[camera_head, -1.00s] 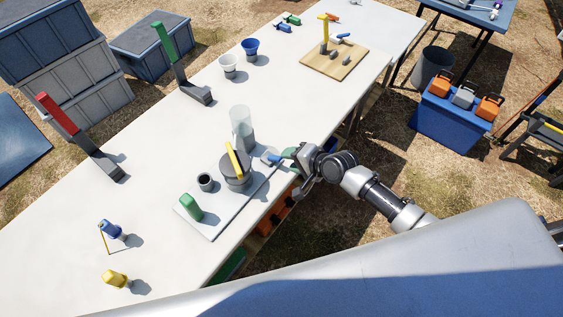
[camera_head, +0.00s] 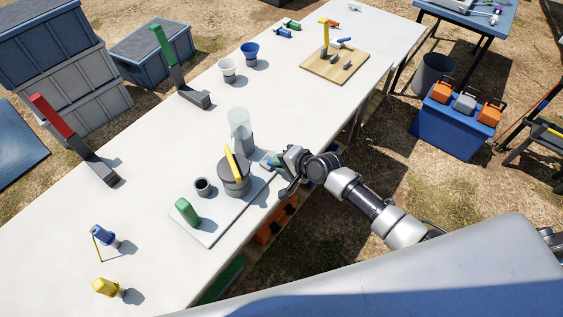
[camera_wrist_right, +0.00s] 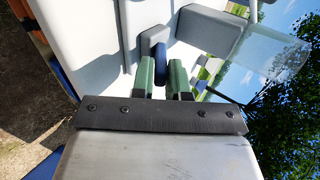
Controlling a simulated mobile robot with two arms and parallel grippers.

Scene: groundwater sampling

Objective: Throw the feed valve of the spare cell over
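My right gripper (camera_head: 278,160) is at the right edge of the grey board (camera_head: 213,233), beside a small valve (camera_head: 266,158). In the right wrist view, my right gripper's green fingers (camera_wrist_right: 162,80) stand either side of a blue lever (camera_wrist_right: 160,62). I cannot tell whether they press on it. The valve's blue lever is mostly hidden by the gripper in the head view. Close by stand a clear cylinder (camera_head: 240,125) on a grey base and a round grey pot (camera_head: 235,184) with a yellow handle. I cannot tell which of these is the spare cell. My left gripper is not in view.
A green block (camera_head: 187,210) and a grey cup (camera_head: 203,187) are on the near board. Blue and yellow bottles (camera_head: 107,288), uprights with red and green tops, and two cups are on the white table (camera_head: 150,215). A wooden board (camera_head: 320,70) lies farther back.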

